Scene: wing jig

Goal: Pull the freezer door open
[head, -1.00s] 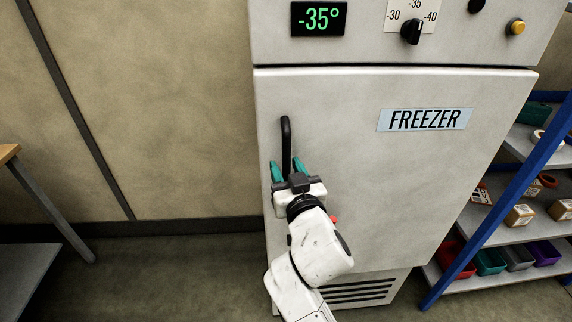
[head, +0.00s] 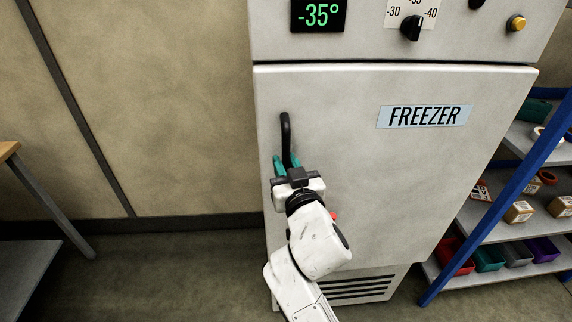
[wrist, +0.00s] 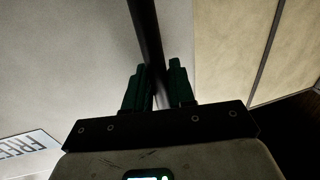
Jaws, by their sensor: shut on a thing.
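The freezer door (head: 390,180) is a pale grey panel marked FREEZER, and it looks shut against its frame. Its black vertical bar handle (head: 285,130) is near the door's left edge. My gripper (head: 286,160) is shut on the handle, with green fingers on either side of the bar. In the wrist view the dark handle bar (wrist: 146,40) runs down between the green fingers (wrist: 159,85). The lower part of the handle is hidden behind my gripper.
Above the door is a panel with a display (head: 318,15) reading -35° and a dial (head: 411,28). A blue-framed shelf (head: 500,200) with bins and boxes stands at the right. A table (head: 30,200) is at the far left. The floor left of the freezer is clear.

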